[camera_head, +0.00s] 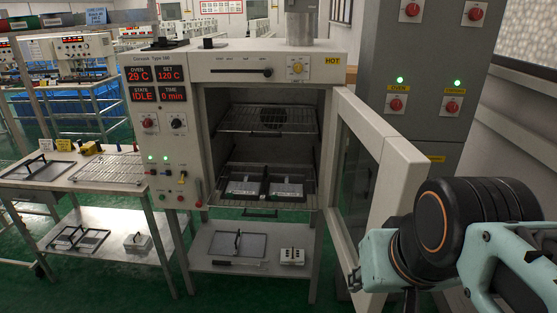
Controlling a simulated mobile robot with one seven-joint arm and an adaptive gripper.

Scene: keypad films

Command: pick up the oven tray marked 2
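No 2 marking is readable on any tray. Inside the open oven (232,62), two dark trays with light grey pieces sit side by side on the lower level: a left tray (244,188) and a right tray (286,189). A wire rack (245,119) above them is empty. Another flat tray with a black handle (38,168) lies on the left bench, near small yellow tags. My arm's teal and black links fill the lower right, in front of the oven door. I cannot make out my gripper's fingertips.
The oven door (401,180) stands open toward me on the right, between my arm and the oven opening. Below, a shelf (215,266) holds a flat plate and a small white block (292,257). A grey cabinet with red knobs (425,75) stands behind. Green floor is free in front.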

